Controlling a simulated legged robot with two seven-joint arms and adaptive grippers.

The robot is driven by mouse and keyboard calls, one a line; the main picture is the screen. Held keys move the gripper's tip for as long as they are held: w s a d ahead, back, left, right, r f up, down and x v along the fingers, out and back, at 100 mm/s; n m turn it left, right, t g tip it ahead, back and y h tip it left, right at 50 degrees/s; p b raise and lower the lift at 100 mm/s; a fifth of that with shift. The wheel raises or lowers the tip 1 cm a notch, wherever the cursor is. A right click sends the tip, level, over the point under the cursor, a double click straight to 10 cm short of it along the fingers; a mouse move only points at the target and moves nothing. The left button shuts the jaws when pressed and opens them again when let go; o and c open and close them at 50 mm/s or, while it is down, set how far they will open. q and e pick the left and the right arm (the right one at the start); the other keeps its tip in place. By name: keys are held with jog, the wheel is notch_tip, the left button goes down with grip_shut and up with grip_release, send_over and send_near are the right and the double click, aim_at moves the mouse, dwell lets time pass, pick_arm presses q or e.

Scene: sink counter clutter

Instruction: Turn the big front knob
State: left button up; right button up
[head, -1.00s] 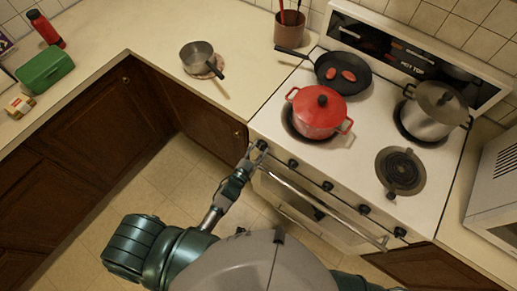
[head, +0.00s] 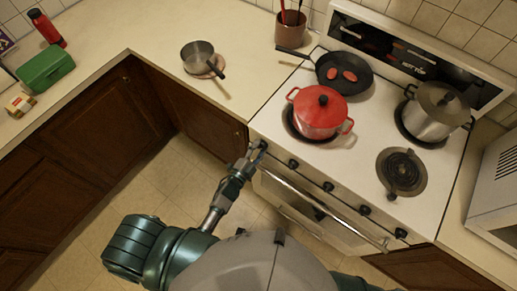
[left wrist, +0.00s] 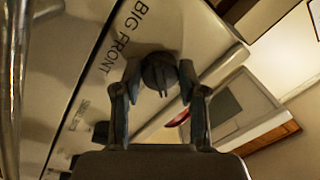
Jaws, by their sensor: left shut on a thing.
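The big front knob (left wrist: 158,70) is a dark round knob beside the printed words BIG FRONT in the left wrist view. My left gripper (left wrist: 159,78) has a finger on each side of it and is shut on it. The knob's ridge shows between the fingers. In the head view, my left gripper (head: 257,149) is at the left end of the stove's front panel, where it largely hides the knob. My right gripper is out of view.
Several other knobs (head: 328,186) line the stove front above the oven handle (head: 325,210). A red pot (head: 320,115), a black pan (head: 343,73) and a steel pot (head: 435,110) stand on the stove.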

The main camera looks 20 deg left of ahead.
pick_arm(q)
jog(key=shift+d, duration=0.15)
dwell(0.3)
jog(key=o, duration=1.1)
jog(key=shift+o, duration=0.2)
jog(key=v, duration=1.2)
jog(key=shift+d+f, duration=0.1)
jog(key=shift+f, duration=0.05)
